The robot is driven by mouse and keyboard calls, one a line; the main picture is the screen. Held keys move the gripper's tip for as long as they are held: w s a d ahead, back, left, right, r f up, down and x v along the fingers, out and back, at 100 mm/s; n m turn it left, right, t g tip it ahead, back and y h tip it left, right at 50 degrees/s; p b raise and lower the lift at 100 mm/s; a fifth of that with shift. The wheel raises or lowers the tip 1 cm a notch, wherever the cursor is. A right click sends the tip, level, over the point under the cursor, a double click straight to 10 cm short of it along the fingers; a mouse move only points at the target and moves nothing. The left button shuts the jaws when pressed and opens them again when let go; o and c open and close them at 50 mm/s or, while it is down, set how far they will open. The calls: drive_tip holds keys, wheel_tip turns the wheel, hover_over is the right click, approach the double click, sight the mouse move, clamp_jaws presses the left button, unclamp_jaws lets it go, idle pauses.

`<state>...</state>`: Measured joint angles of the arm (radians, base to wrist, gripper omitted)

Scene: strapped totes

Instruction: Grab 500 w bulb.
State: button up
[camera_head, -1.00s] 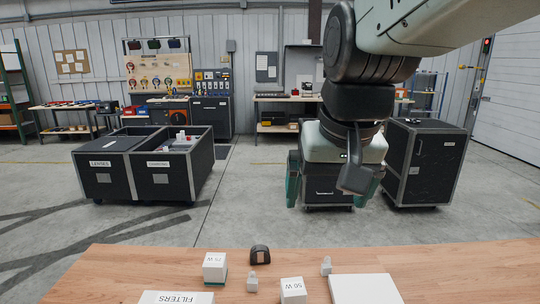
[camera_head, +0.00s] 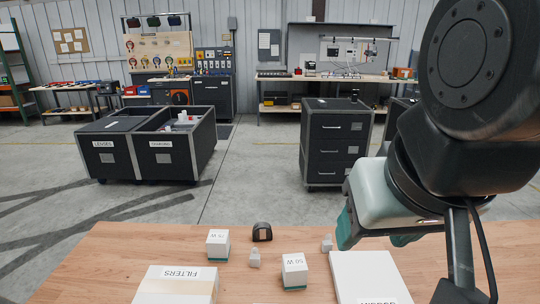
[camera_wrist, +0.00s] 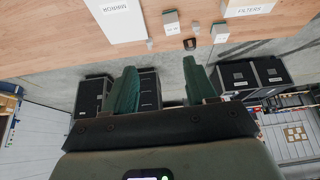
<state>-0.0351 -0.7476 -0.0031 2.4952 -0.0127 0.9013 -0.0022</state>
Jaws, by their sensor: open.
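No label reading 500 W is legible. Two small pale bulb-like pieces stand on the wooden table: one (camera_head: 255,258) between two cartons, the other (camera_head: 327,243) near the far edge. A white and green carton (camera_head: 294,271) seems labelled 50 W upside down; another (camera_head: 218,244) seems to read 75 W. My gripper (camera_head: 375,240) is open and empty above the table's far right side, right of the bulb-like pieces. In the wrist view its green fingers (camera_wrist: 160,68) are spread apart, with both pieces (camera_wrist: 150,44) (camera_wrist: 196,27) beyond the tips.
A dark rounded object (camera_head: 262,232) sits near the table's far edge. Black totes (camera_head: 145,145) and a drawer cabinet (camera_head: 336,145) stand on the floor beyond.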

drive_tip(key=w+f+n+g+h, duration=0.25)
drive_tip(key=w+n, duration=0.25)
drive_tip(key=w, duration=0.7)
drive_tip(key=n+t+h, duration=0.4)
drive_tip(key=n+h, duration=0.5)
drive_tip(key=n, duration=1)
hover_over(253, 257)
drive_tip(key=f, duration=3.1)
drive_tip(key=shift+w+a+f, duration=0.1)
drive_tip(key=shift+w+f, duration=0.2)
drive_tip(key=shift+w, duration=0.05)
wheel_tip(253, 257, down, 4)
drive_tip(key=shift+f, duration=0.25)
wheel_tip(253, 257, down, 3)
drive_tip(key=shift+r, duration=0.1)
drive_tip(key=shift+x, duration=1.45)
drive_tip(key=shift+r, duration=0.1)
